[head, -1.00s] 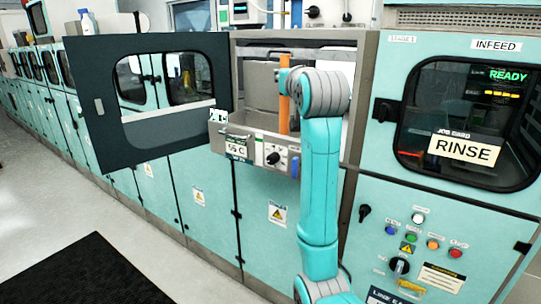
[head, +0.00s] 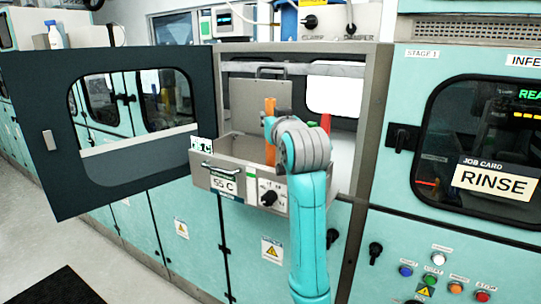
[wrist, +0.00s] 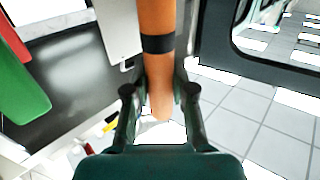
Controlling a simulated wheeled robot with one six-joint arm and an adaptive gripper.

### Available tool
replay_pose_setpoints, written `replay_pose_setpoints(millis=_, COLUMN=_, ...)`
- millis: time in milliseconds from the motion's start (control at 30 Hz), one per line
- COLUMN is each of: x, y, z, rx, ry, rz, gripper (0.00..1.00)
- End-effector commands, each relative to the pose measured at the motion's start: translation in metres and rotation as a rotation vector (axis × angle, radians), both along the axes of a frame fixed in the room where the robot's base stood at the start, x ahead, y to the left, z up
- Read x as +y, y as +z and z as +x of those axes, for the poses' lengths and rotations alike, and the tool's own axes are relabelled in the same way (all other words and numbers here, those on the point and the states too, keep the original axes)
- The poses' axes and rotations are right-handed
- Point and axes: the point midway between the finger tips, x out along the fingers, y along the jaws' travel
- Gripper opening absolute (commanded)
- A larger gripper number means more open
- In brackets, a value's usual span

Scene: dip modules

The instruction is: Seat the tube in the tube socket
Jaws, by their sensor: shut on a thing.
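The orange tube (head: 270,104) stands upright in the open bay of the machine, above the grey tray. In the wrist view the tube (wrist: 156,18) has a black band and runs down between the fingers of my gripper (wrist: 158,92), which is shut on it. The tube's lower end shows past the fingertips. In the head view my arm's wrist hides most of the gripper. I cannot make out the tube socket in either view.
The grey tray front (head: 225,190) carries a 55 C label and a knob. A dark door (head: 50,185) with a window hangs open at left. A red piece (head: 326,122) stands right of my arm; red (wrist: 10,42) and green (wrist: 22,88) pieces show in the wrist view.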

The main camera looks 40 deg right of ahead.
Motion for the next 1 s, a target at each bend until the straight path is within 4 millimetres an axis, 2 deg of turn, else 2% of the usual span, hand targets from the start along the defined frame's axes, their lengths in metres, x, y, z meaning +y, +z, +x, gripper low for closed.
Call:
replay_pose_setpoints(millis=33, x=0.0, y=-0.013, z=0.0, rx=0.004, ry=0.0, rz=0.002, gripper=0.0)
replay_pose_setpoints(millis=200, x=0.0, y=-0.039, z=0.0, rx=0.002, ry=0.0, rz=0.001, gripper=0.0)
replay_pose_setpoints(millis=467, x=0.0, y=-0.054, z=0.0, rx=0.0, ry=0.0, rz=0.0, gripper=0.0)
replay_pose_setpoints(millis=700, x=0.0, y=-0.087, z=0.0, rx=0.002, ry=0.0, rz=0.001, gripper=0.0)
replay_pose_setpoints(millis=1000, x=0.0, y=-0.092, z=0.0, rx=-0.001, ry=0.0, rz=0.0, gripper=0.0)
